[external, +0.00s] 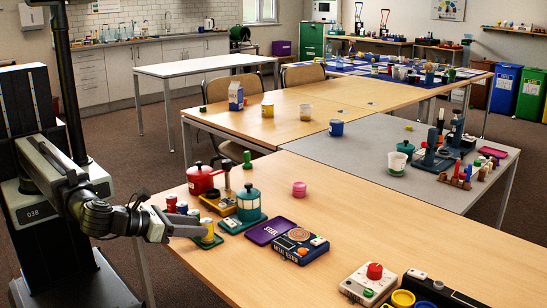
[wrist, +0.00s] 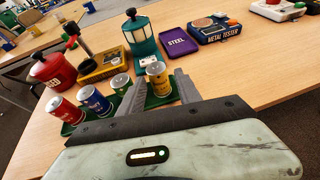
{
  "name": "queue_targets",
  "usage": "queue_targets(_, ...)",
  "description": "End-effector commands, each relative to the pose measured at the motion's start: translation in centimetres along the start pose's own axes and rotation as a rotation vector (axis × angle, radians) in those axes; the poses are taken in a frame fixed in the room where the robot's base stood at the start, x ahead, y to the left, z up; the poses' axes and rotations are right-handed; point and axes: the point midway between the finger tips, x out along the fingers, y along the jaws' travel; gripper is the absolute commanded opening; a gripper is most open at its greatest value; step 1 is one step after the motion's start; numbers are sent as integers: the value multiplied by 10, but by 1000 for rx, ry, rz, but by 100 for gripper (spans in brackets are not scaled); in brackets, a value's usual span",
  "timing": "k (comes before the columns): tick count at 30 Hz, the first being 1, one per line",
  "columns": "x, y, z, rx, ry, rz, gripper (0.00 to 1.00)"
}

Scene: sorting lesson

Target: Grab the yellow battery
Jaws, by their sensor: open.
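The yellow battery (wrist: 157,83) stands upright on a green tray (wrist: 158,99) in the wrist view, at the right end of a row of batteries. It also shows in the external view (external: 208,230), partly hidden by my gripper (external: 200,231). In the wrist view my gripper (wrist: 160,84) is open, with one finger to the left of the yellow battery and one to the right. I cannot tell whether either finger touches it.
Behind the row are a red canister (wrist: 53,72), a yellow-topped stand (wrist: 100,65) and a teal lantern-like canister (wrist: 141,38). A purple STEEL tray (wrist: 179,43) and a metal tester (wrist: 214,27) are to the right. Bare table (external: 400,235) lies beyond the tester.

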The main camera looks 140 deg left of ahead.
Motion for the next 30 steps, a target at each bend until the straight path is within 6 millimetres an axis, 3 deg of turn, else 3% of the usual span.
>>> queue_targets(5, 22, 0, -2, -1, 1, 3, 40)
queue_targets(11, 31, 1, -3, -1, 1, 1, 40)
queue_targets(19, 74, 3, -8, -2, 1, 2, 40)
queue_targets(26, 76, 4, -5, -1, 1, 0, 40)
queue_targets(30, 76, 4, -5, -1, 1, 0, 2)
